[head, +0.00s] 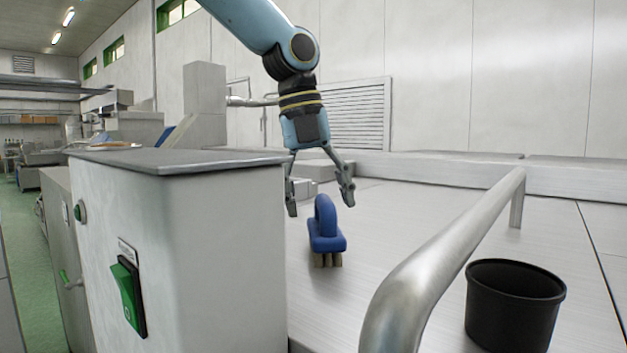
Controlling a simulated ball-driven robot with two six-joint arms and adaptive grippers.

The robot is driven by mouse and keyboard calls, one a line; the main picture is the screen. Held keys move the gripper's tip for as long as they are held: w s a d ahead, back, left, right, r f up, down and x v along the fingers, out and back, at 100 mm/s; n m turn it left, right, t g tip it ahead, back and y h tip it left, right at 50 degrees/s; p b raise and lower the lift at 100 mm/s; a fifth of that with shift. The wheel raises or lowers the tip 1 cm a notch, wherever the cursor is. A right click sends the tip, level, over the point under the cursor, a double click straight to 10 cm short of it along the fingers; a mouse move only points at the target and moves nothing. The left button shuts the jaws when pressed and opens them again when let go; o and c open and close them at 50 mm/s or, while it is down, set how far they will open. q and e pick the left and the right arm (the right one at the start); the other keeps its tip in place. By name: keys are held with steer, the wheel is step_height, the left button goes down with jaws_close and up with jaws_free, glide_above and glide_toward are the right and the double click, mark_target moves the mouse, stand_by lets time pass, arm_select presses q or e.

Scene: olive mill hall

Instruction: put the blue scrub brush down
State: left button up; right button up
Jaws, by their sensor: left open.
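The blue scrub brush (326,238) has an arched handle and pale bristles. It stands upright, bristles down, on the grey metal surface (400,215) near the middle of the head view. My left gripper (320,206) points down from above, just over and behind the brush. Its two fingers are spread apart, one to each side of the handle's top in the picture, and hold nothing. I cannot tell whether a finger touches the handle. My right gripper is not in view.
A pale cabinet (215,260) with a dark top and green switch stands at left front. A thick metal rail (440,260) rises at right front. A black bucket (512,310) stands right of it. The metal surface behind the rail is mostly clear.

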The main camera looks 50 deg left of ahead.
arm_select(q)
steer(key=r, duration=0.5)
steer(key=shift+s+a+r, duration=0.35)
steer(key=shift+a, duration=0.05)
